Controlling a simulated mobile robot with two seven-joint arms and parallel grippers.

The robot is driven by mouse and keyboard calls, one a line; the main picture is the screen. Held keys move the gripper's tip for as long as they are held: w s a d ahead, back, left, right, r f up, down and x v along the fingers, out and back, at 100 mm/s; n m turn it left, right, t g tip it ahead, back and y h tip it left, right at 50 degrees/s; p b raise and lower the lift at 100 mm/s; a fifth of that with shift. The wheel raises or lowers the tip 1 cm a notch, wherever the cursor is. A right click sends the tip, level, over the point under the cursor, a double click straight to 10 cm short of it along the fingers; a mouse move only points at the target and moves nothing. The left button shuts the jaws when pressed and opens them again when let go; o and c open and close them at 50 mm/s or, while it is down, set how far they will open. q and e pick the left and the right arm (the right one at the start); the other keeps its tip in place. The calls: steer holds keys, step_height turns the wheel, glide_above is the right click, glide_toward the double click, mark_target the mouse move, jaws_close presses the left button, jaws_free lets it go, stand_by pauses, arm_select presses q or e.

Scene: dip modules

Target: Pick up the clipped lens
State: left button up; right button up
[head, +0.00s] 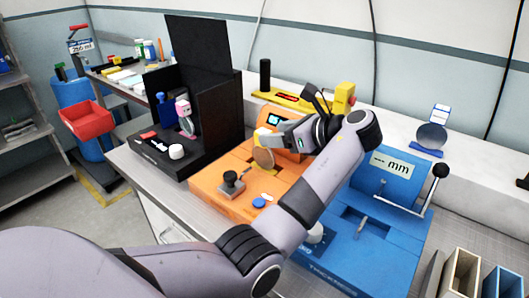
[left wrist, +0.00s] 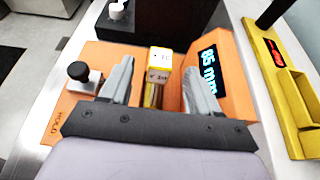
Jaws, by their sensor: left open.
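The clipped lens is a brownish round disc (head: 264,158) with a yellow clip (head: 262,136) above it, standing at the orange device (head: 212,196). In the left wrist view the clip's white-labelled top (left wrist: 159,62) sits between my fingers, and the yellow part below it shows edge-on. My left gripper (head: 272,138) is open around the clip, one finger on each side; gaps show between the fingers and the clip in the left wrist view (left wrist: 160,84). My right gripper is out of view.
A black device (head: 207,110) holding a pink-clipped lens (head: 186,122) stands left. A blue thickness device (head: 365,255) with a lever is at right. A yellow device (head: 290,99) and another lens on a blue stand (head: 432,136) are behind. A black knob (head: 231,178) stands on the orange device.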

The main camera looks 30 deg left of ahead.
mark_target(258, 133)
arm_select(q)
steer(key=x, duration=0.6)
steer(key=shift+a+f+p, duration=0.1)
steer(key=shift+a+p, duration=0.2)
steer(key=shift+a, duration=0.05)
jaws_close()
